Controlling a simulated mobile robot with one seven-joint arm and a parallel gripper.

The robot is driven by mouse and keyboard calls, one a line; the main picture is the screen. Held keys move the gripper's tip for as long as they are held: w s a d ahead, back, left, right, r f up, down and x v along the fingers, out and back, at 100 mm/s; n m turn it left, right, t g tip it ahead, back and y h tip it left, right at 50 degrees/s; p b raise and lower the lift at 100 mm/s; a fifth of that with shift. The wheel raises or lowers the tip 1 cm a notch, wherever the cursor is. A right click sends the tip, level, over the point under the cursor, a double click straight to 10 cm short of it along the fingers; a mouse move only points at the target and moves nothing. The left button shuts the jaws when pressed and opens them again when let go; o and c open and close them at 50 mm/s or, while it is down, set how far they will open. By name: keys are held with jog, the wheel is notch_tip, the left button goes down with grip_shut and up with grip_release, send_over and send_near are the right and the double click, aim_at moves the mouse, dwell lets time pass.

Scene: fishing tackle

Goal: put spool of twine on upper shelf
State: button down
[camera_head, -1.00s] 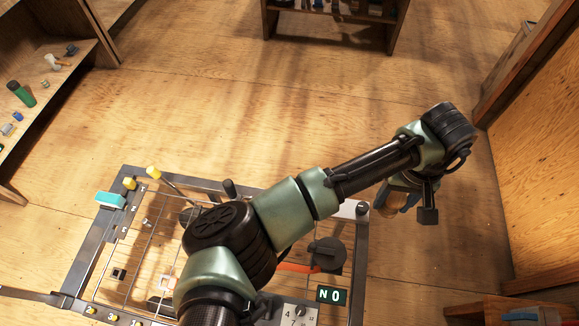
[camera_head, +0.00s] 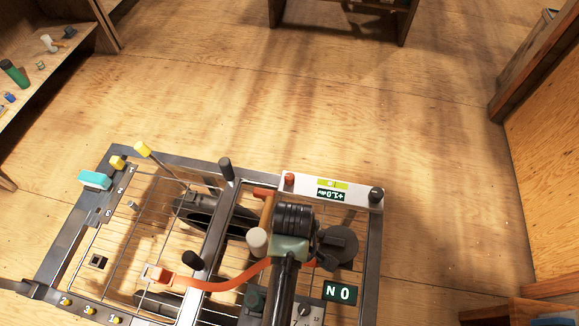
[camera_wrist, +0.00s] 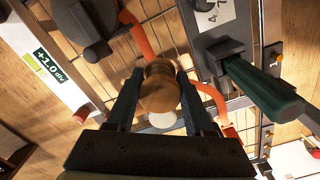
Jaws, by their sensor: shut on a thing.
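My gripper (camera_wrist: 160,76) is shut on a brown, wooden-looking spool of twine (camera_wrist: 159,92), with one dark finger on each side of it in the wrist view. The spool is held over the wire-grid deck of my own base. A shelf unit (camera_head: 47,91) stands at the left edge of the head view. Another shelf unit (camera_head: 345,20) stands at the top, cut off by the frame. I cannot tell which one has the upper shelf.
A green bottle (camera_head: 15,74) and several small items lie on the left unit's board. The wooden floor (camera_head: 300,110) between my base and the far unit is clear. A wooden panel (camera_head: 545,160) stands at the right. A low surface with items (camera_head: 515,312) shows at bottom right.

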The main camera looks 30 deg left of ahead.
jog(key=shift+s+a+f, duration=0.15)
jog(key=shift+s+f, duration=0.75)
jog(key=shift+f, duration=0.1)
notch_tip(320, 180, down, 6)
jog(key=shift+r+b, duration=0.25)
jog(key=shift+b, duration=0.6)
jog(key=shift+f+b, duration=0.5)
jog(key=shift+f, duration=1.5)
jog(key=shift+f, duration=0.2)
jog(key=shift+c, duration=1.4)
grip_release()
notch_tip(320, 180, up, 12)
jog(key=p, duration=0.3)
jog(key=shift+r, duration=0.2)
